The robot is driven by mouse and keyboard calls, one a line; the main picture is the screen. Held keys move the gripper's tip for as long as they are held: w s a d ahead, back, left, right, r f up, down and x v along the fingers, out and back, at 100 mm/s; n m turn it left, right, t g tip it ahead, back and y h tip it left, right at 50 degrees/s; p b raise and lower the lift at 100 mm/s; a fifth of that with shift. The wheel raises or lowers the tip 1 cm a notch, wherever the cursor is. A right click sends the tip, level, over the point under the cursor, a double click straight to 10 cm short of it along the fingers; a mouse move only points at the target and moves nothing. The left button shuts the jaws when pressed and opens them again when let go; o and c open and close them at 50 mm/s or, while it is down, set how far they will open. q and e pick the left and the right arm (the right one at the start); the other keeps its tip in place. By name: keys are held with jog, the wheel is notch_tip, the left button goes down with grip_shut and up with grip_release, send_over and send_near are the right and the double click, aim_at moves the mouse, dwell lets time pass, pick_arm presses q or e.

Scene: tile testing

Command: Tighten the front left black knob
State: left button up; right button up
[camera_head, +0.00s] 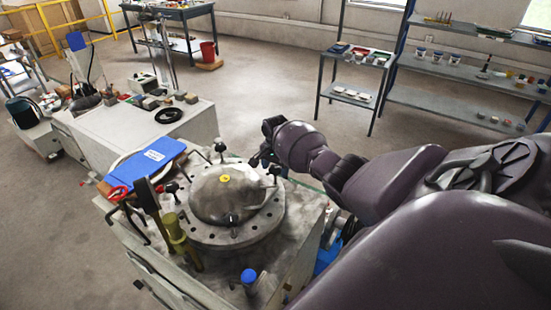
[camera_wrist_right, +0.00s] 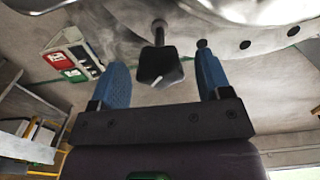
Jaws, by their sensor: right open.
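The round metal chamber (camera_head: 228,195) with a domed lid and a yellow centre cap sits on the grey machine. Black knobs stand around its flange, one at the back (camera_head: 220,147), one at the left (camera_head: 171,188) and one at the right (camera_head: 275,170). My right gripper (camera_head: 258,158) is at the chamber's back right edge, its fingers mostly hidden or small. In the right wrist view, its blue fingers (camera_wrist_right: 161,62) are open, with a black knob (camera_wrist_right: 160,68) on a metal stem between them, apparently apart from both. I cannot tell which knob this is. My left gripper is out of view.
A blue clipboard (camera_head: 148,157) and red-handled tool (camera_head: 118,192) lie at the machine's left. An upright dark-handled tool (camera_head: 148,205) and a blue-capped item (camera_head: 249,277) are near the front. Shelves (camera_head: 460,75) stand at the back right, beyond open floor.

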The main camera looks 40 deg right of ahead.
jog(key=shift+r, duration=0.1)
notch_tip(320, 180, up, 11)
jog(key=shift+f, duration=0.2)
dwell(0.4)
dwell(0.5)
